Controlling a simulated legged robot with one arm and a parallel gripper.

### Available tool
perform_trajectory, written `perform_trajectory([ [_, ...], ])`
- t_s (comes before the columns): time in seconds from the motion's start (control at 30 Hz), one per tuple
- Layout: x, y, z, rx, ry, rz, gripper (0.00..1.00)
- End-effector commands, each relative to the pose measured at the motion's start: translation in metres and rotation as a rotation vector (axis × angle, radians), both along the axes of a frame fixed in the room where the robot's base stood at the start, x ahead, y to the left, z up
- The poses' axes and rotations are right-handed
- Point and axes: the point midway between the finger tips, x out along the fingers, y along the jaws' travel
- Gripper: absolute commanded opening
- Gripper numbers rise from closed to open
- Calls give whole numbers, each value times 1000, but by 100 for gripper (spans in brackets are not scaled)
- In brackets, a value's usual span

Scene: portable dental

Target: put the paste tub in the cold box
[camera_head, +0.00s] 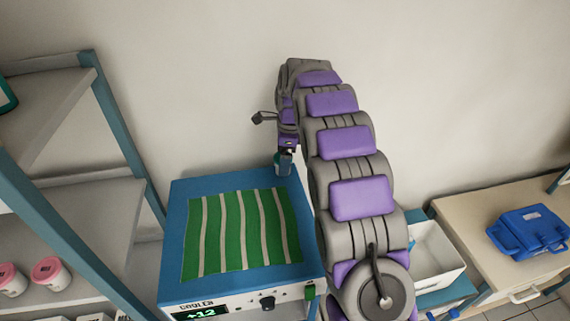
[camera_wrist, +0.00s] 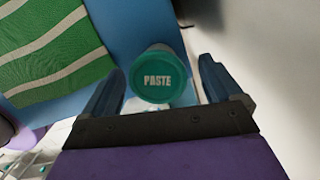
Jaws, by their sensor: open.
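The paste tub (camera_wrist: 157,78) has a teal lid marked PASTE and shows from above in the wrist view. It appears to stand on the blue top of the cold box near its back right corner. My gripper (camera_wrist: 162,88) is open, with one finger on each side of the tub; I cannot tell whether they touch it. In the head view my gripper (camera_head: 285,164) points down there and hides most of the tub. The cold box (camera_head: 180,240) is blue, with a COOLER label and a +12 display on its front. A green and white striped cloth (camera_head: 240,235) lies over its top.
A shelf rack (camera_head: 120,125) stands close on the left, with pink-lidded tubs (camera_head: 48,272) on it. A white open bin (camera_head: 437,255) stands right of the cold box. A blue case (camera_head: 530,232) lies on the cabinet farther right. A plain wall rises behind.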

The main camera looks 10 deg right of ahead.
Motion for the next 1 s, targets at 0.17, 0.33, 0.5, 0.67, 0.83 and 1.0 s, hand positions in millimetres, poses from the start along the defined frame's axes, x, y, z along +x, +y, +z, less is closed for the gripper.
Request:
perform_trajectory([
  [0.17,0,-2,-8,3,-2,0,92],
  [0.33,0,-7,-8,6,-1,0,88],
  [0.5,0,-8,-8,7,-1,0,71],
  [0.67,0,-3,-8,4,-2,0,56],
  [0.83,0,0,-8,1,-1,0,40],
  [1.0,0,-2,-8,3,-2,0,30],
])
